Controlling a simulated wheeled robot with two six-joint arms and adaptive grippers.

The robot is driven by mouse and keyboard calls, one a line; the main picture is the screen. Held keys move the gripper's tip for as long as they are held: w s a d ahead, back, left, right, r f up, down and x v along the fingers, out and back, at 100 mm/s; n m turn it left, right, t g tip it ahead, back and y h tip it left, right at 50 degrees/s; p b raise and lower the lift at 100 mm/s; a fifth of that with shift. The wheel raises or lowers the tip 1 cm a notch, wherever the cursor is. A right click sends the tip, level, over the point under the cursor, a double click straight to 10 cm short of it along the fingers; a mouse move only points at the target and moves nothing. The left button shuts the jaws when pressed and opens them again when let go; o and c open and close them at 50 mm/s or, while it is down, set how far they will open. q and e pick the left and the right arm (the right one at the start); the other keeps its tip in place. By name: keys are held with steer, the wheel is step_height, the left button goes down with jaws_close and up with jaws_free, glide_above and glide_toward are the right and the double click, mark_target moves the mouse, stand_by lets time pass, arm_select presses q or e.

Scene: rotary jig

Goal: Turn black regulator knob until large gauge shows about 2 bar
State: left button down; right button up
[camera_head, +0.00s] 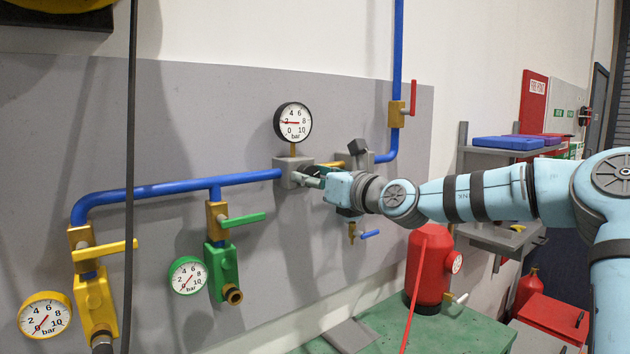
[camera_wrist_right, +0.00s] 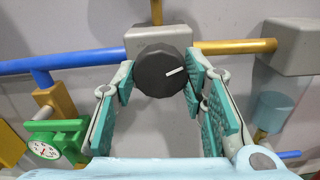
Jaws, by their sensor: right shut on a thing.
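The large gauge (camera_head: 293,121) has a black rim and a white face marked in bar. Its red needle lies nearly level and points left, at about the 2. The black regulator knob (camera_wrist_right: 158,72) shows in the wrist view, round and dark, with a white mark pointing right and slightly up. My right gripper (camera_wrist_right: 161,65) has its teal-padded fingers on both sides of the knob and is shut on it. In the head view the right gripper (camera_head: 312,178) is at the grey regulator block (camera_head: 287,167) below the gauge, and hides the knob. My left gripper is not in view.
A blue pipe (camera_head: 150,190) runs left from the regulator. Valves with green (camera_head: 243,220) and yellow (camera_head: 108,250) handles and smaller gauges are at the left. A red-handled valve (camera_head: 397,114) is up right. A red tank (camera_head: 428,268) stands on the green bench (camera_head: 465,335).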

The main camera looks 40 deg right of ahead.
steer(key=o, duration=1.2)
steer(key=shift+w+f, duration=0.1)
steer(key=shift+c, duration=0.2)
